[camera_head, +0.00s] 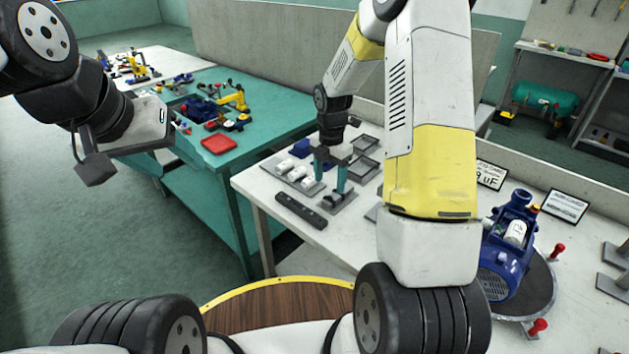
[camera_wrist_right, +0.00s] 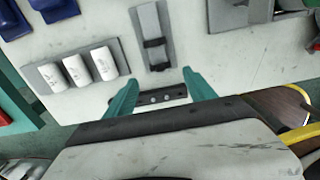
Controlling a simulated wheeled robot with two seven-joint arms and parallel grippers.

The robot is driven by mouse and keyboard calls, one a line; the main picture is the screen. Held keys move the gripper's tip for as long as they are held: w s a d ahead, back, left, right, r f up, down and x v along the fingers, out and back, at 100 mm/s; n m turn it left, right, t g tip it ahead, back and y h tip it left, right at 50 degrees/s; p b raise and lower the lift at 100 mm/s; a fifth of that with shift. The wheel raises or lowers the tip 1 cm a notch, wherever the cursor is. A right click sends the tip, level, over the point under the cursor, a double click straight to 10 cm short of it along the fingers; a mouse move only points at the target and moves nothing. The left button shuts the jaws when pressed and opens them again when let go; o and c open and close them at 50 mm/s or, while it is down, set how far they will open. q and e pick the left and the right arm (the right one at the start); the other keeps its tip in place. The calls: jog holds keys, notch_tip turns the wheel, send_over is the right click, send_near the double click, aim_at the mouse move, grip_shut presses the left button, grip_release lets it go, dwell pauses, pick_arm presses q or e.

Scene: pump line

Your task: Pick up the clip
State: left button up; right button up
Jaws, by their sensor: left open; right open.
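Two small black pieces, which look like the clip or clips, sit on a narrow grey plate in the right wrist view: one clip piece (camera_wrist_right: 154,43) further up and another (camera_wrist_right: 160,67) at its lower end. In the head view a dark clip piece (camera_head: 336,196) shows low on the grey plate (camera_head: 348,200). My right gripper (camera_head: 330,178) points down over this plate, its teal fingers apart with nothing between them. In the right wrist view the fingertips (camera_wrist_right: 160,76) straddle the plate's lower end. My left gripper (camera_head: 152,125) is at the upper left, away from the white table, empty.
A tray of white cylinders (camera_head: 297,174) lies left of the plate, and a dark bar (camera_head: 300,210) lies along the table's front edge. Grey bins (camera_head: 365,167) stand behind. A blue pump (camera_head: 508,240) stands at the right. A green table (camera_head: 240,160) with parts is at the left.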

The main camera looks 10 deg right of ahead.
aim_at(328, 197)
notch_tip(328, 197, down, 7)
jog(key=shift+s+a+r, duration=0.1)
jog(key=shift+r, duration=0.05)
grip_shut()
dwell(0.4)
